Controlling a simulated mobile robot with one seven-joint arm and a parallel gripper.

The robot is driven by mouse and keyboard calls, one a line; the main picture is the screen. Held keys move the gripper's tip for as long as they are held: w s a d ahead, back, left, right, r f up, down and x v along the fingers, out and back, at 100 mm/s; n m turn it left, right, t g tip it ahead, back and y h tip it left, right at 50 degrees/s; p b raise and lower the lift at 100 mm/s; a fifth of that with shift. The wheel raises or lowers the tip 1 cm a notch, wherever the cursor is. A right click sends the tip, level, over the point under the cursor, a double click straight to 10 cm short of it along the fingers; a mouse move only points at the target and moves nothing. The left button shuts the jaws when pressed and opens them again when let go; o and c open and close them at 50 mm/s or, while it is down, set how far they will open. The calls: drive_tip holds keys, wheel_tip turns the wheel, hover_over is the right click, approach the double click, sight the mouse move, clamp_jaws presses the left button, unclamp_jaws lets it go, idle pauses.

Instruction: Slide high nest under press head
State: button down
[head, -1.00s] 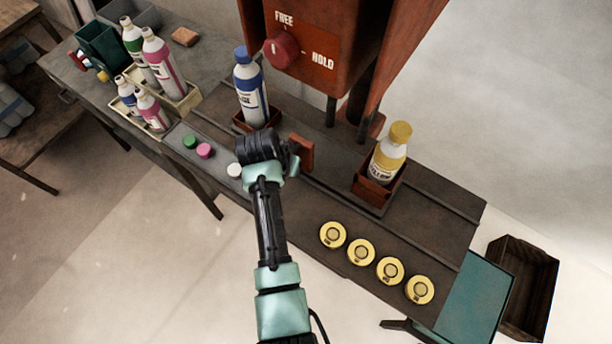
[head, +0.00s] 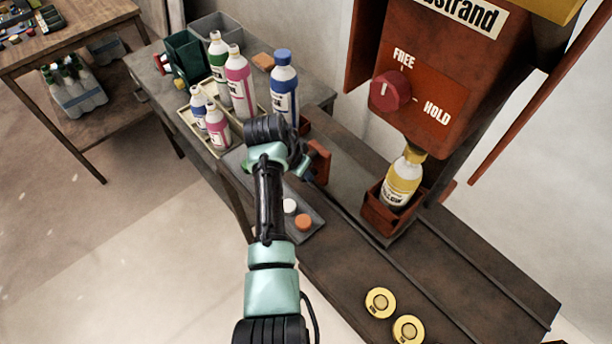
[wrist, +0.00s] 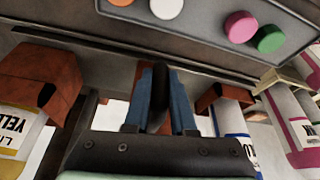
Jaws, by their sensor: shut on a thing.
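The reddish-brown nest (head: 385,216) holding the yellow-capped bottle (head: 402,184) stands upright on the bench, just below the red press head (head: 418,95); the cap's top is close under the housing. It also shows at the left of the wrist view (wrist: 40,75). The other nest (head: 304,127), with the blue-capped bottle (head: 285,98), is farther left, beyond my gripper (head: 306,172). I cannot tell by sight which nest is higher. In the wrist view my gripper's blue fingers (wrist: 160,95) are shut on a dark upright handle (wrist: 160,88) between the nests. A reddish-brown block (head: 319,160) is beside them.
The press knob (head: 390,91) points up near FREE. Yellow discs (head: 380,302) lie on the front bench. A grey tray (head: 312,228) holds loose caps. A crate (head: 190,122) of bottles stands at the back left. Rails (head: 455,244) run along the bench.

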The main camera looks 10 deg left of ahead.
drive_tip(key=shift+w+a+r, duration=0.1)
drive_tip(key=shift+a, duration=0.15)
drive_tip(key=c, duration=0.8)
unclamp_jaws()
drive_tip(key=shift+w, duration=0.1)
drive_tip(key=shift+o, duration=0.2)
drive_tip(key=shift+r, duration=0.1)
drive_tip(key=v, duration=1.2)
drive_tip(key=shift+s+r, duration=0.25)
drive_tip(key=shift+s, duration=0.05)
drive_tip(key=shift+a, duration=0.1)
